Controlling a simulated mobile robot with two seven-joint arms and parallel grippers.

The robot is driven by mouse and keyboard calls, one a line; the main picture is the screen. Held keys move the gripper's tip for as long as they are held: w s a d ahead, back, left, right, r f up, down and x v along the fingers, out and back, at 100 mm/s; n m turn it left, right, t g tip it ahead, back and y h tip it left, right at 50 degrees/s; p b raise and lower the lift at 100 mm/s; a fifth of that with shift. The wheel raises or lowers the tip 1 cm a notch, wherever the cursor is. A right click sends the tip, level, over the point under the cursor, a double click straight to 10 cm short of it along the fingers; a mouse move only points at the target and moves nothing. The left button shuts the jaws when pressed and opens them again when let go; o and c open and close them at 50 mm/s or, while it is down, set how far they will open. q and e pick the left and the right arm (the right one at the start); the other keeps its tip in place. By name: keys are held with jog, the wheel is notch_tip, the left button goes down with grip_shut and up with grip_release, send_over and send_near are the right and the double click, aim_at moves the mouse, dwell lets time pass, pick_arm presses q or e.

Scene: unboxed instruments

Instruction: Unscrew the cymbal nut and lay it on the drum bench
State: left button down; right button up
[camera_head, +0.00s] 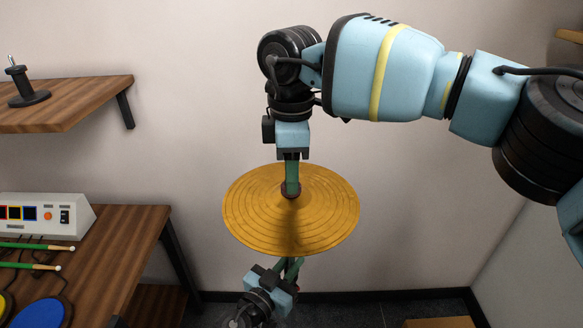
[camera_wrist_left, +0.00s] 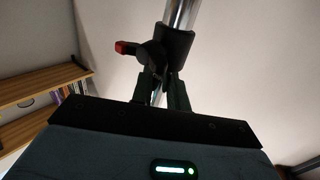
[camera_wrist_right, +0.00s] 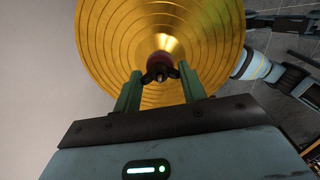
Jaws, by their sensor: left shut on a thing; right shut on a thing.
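The golden cymbal (camera_head: 250,213) lies nearly level on its stand in the head view. My right gripper (camera_head: 291,188) reaches down from above onto its centre. In the right wrist view the dark winged cymbal nut (camera_wrist_right: 160,75) sits between the green fingers, above a dark red washer (camera_wrist_right: 160,59), and the right gripper is shut on it. My left gripper (camera_head: 290,268) is below the cymbal. In the left wrist view it is shut on the cymbal stand, just under a black collar with a red lever (camera_wrist_left: 127,47) and a chrome tube (camera_wrist_left: 181,14). The drum bench (camera_head: 133,222) is at the left.
On the bench are a white control box (camera_head: 50,216), green drumsticks (camera_head: 22,245) and a blue pad (camera_head: 42,314). A wooden shelf (camera_head: 85,100) above holds a small black stand (camera_head: 25,88). The bench's right part is bare. A wooden box top (camera_head: 440,322) shows at lower right.

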jog(key=n, duration=1.3)
jog(key=shift+n, duration=0.4)
jog(key=n, duration=0.4)
jog(key=shift+n, duration=0.3)
jog(key=n, duration=0.9)
jog(key=shift+r, duration=0.1)
jog(key=n, duration=1.2)
pick_arm(q)
jog(key=shift+r, duration=0.1)
pick_arm(e)
jog(key=n, duration=0.6)
jog(key=shift+n, duration=0.4)
jog(key=n, duration=0.2)
jog(key=shift+n, duration=0.4)
jog(key=n, duration=0.4)
jog(key=shift+w+d+n, duration=0.1)
jog(key=shift+n, duration=0.2)
jog(key=shift+r, duration=0.4)
